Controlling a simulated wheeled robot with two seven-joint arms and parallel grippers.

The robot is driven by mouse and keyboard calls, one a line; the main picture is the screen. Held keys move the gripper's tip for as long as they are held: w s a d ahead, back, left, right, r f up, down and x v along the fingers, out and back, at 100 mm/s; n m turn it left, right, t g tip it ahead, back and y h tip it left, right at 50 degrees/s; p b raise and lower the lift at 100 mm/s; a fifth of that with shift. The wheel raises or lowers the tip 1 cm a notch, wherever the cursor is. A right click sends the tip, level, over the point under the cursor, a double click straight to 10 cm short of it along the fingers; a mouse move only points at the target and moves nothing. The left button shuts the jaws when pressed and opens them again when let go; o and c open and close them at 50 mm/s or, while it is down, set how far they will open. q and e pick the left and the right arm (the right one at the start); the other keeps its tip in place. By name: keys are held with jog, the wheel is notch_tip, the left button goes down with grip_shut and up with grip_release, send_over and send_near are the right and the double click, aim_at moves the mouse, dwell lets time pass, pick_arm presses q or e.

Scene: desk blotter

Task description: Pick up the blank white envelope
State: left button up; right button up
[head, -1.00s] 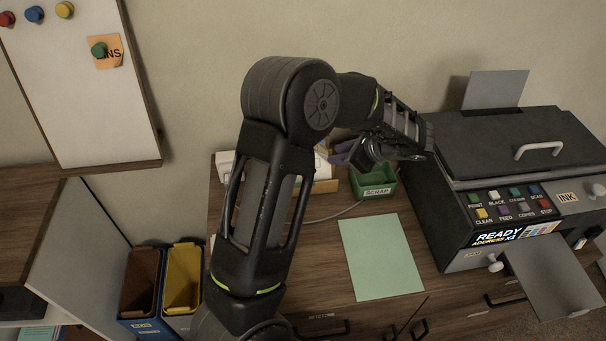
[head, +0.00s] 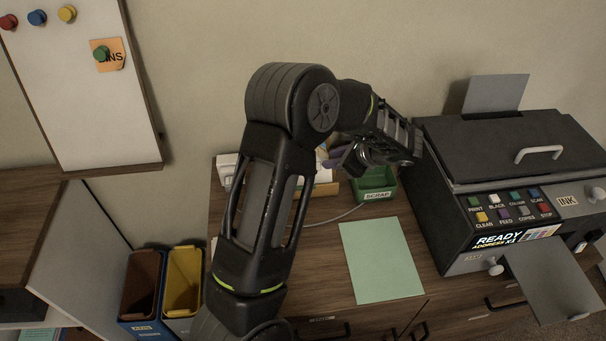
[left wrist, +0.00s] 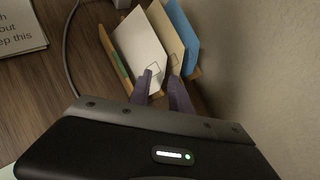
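The blank white envelope (left wrist: 138,42) stands in a wooden rack, left of a cream envelope (left wrist: 160,22) and a blue one (left wrist: 183,28) in the left wrist view. My left gripper (left wrist: 162,88) is open, its two purple-grey fingers apart at the envelopes' near end. One finger overlaps the white envelope in the picture, the other the cream one. I cannot tell whether either touches. In the head view my left gripper (head: 334,160) is over the rack (head: 325,188), and my arm hides most of the envelopes. My right gripper is not in view.
A green SCRAP bin (head: 375,186) stands right of the rack, close to the large dark printer (head: 490,150). A pale green sheet (head: 382,262) lies on the desk in front. The wall is close behind the rack. A grey cable (head: 335,216) crosses the desk.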

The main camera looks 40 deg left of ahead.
aim_at(323, 170)
pick_arm(q)
jog(key=x, duration=0.4)
jog(key=shift+w+a+f+p, duration=0.1)
jog(key=shift+a+f+p, duration=0.15)
jog(key=shift+a+p, duration=0.15)
jog(key=shift+d, duration=0.1)
grip_shut()
